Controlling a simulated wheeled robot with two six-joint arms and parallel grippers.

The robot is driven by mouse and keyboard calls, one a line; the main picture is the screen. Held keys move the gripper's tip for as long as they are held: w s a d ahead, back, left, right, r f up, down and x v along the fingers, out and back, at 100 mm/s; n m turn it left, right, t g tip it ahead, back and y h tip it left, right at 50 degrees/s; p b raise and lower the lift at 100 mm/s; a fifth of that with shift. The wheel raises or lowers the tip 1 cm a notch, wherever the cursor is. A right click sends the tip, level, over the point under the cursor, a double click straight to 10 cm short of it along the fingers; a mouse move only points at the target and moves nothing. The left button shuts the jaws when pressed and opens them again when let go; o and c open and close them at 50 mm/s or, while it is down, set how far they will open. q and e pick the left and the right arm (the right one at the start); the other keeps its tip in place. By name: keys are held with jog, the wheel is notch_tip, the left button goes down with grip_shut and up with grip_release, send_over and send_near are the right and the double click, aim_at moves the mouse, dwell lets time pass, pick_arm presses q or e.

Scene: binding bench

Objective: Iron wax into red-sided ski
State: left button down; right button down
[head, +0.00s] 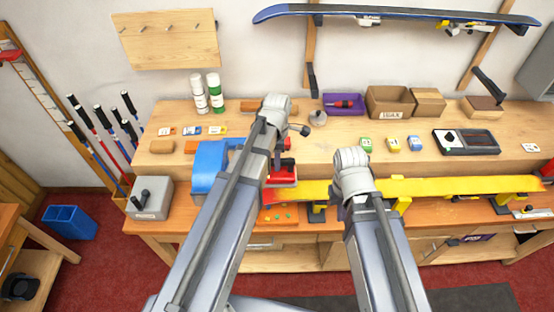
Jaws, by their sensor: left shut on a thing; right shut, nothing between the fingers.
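A yellow ski (450,185) lies flat along the bench front, running right from the red iron. I cannot make out its side colour. The red iron (282,178) is at the ski's left end, over or on it; I cannot tell whether they touch. My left gripper (286,162) is shut on the iron from above, partly hidden by its own arm. My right arm reaches over the ski's middle and hides part of it. Its fingers are hidden behind the arm. Small wax blocks, green (366,144), yellow (392,145) and blue (414,143), lie on the bench's raised back.
A blue box-like thing (209,166) and a grey box (150,198) stand left of the iron. Vise supports (401,204) hold the ski. Cardboard boxes (389,102), a purple tray (343,104) and a dark device (466,141) are behind. A blue ski (400,14) hangs above.

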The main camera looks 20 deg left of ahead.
aim_at(287, 171)
pick_arm(q)
jog(key=shift+s+r, duration=0.15)
jog(key=shift+s, duration=0.2)
jog(key=shift+w+f+b, duration=0.25)
jog(key=shift+f+b, duration=0.55)
jog(key=shift+s+f+b, duration=0.1)
jog(key=shift+f+b, duration=0.55)
jog(key=shift+b, duration=0.05)
notch_tip(287, 171, down, 3)
jog(key=b, duration=0.3)
jog(key=shift+f+b, duration=1.05)
jog(key=shift+d, duration=0.1)
jog(key=shift+w+d+r, duration=0.1)
jog(key=shift+w+d, duration=0.15)
jog(key=shift+d, duration=0.55)
jog(key=shift+w+d+r, duration=0.1)
jog(key=shift+w+d, duration=0.15)
jog(key=shift+d, duration=0.5)
